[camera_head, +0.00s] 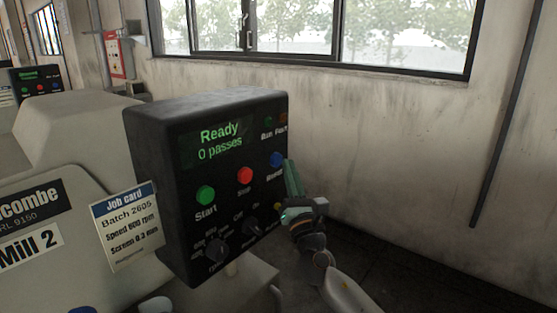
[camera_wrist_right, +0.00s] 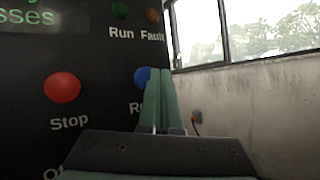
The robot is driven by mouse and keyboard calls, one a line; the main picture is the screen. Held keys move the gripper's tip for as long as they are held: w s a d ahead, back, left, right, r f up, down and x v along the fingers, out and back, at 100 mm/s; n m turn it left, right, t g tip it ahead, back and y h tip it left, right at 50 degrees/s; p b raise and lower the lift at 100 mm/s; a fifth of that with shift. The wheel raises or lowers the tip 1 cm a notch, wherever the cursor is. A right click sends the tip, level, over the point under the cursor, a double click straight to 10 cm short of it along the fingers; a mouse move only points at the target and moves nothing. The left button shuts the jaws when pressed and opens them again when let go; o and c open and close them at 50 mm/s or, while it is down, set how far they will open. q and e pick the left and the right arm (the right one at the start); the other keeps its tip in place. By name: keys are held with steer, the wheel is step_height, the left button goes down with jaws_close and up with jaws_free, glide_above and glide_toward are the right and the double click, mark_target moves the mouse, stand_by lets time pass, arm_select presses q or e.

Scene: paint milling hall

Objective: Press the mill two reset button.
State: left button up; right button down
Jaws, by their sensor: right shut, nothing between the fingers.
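The mill two control box (camera_head: 150,190) is a dark panel beside a "Mill 2" plate (camera_head: 30,248). Its blue reset button (camera_head: 277,159) is on the right side of the button row, above a "Reset" label. In the right wrist view the blue button (camera_wrist_right: 141,76) is partly hidden behind the fingers. My right gripper (camera_head: 290,168) is shut and empty, its green fingers upright with the tips just right of the blue button. The fingertips also show in the wrist view (camera_wrist_right: 160,78). I cannot tell whether they touch the button. My left gripper is not in view.
A green start button (camera_head: 205,195) and a red stop button (camera_head: 245,175) sit left of the blue one. Dark knobs (camera_head: 217,249) are below. The display reads "Ready, 0 passes" (camera_head: 218,142). A job card (camera_head: 126,227) hangs at the left. A wall with a window stands behind.

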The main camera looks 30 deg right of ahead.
steer(key=shift+s, duration=0.1)
steer(key=shift+s+d+p, duration=0.15)
steer(key=shift+s+d, duration=0.2)
steer(key=shift+s, duration=0.45)
steer(key=shift+s+d+p, duration=0.1)
steer(key=shift+s+d, duration=0.2)
steer(key=shift+s, duration=0.45)
steer(key=shift+s+d+p, duration=0.15)
steer(key=shift+s+d, duration=0.2)
steer(key=shift+s, duration=0.45)
